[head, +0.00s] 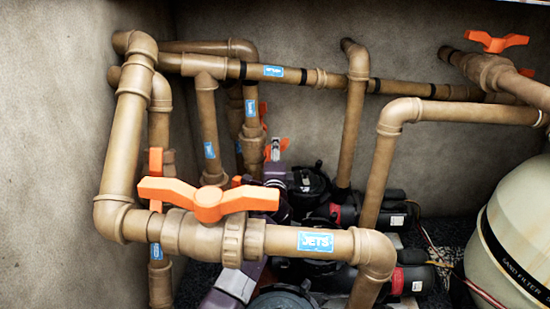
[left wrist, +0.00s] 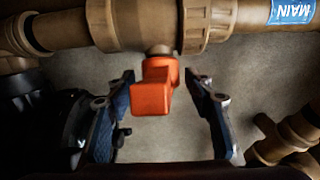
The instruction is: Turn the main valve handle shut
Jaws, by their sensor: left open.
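The orange handle (left wrist: 152,92) hangs below a brown valve body in the left wrist view. The pipe beside that valve bears a blue MAIN label (left wrist: 292,11). My left gripper (left wrist: 161,82) is open, with one dark finger on each side of the handle and gaps between. In the head view my left gripper (head: 275,150) is small, behind the front pipe, with a bit of orange beside it that seems to be this handle (head: 284,144). My right gripper is not in view.
A front pipe labelled JETS (head: 315,241) with a large orange handle (head: 208,200) crosses in front of my left arm. Other brown pipes stand left and right. Dark pumps (head: 310,185) sit below, and a sand filter tank (head: 515,235) is at the right.

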